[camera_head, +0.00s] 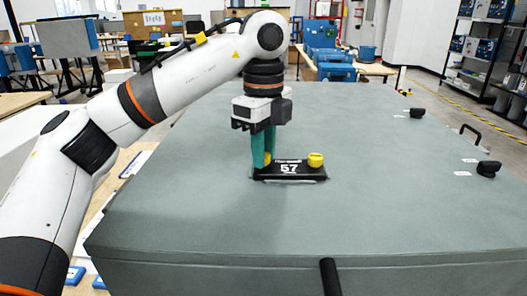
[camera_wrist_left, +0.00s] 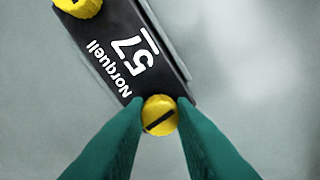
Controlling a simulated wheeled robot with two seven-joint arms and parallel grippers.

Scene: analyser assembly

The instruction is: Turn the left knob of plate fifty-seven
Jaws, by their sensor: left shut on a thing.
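A black plate (camera_head: 290,173) marked "57" lies on the large grey surface, with a yellow knob at each end. My left gripper (camera_head: 264,160) comes down from above with green fingers, shut on the left yellow knob (camera_head: 266,158), which the fingers partly hide. In the left wrist view the plate (camera_wrist_left: 122,45) lies tilted, and the held knob (camera_wrist_left: 160,115) sits between the two fingertips (camera_wrist_left: 160,112). My right gripper is not in view.
The grey top (camera_head: 190,200) is wide and mostly clear around the plate. Black latches (camera_head: 488,169) and (camera_head: 417,113) and a black handle (camera_head: 470,132) stand at its right side.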

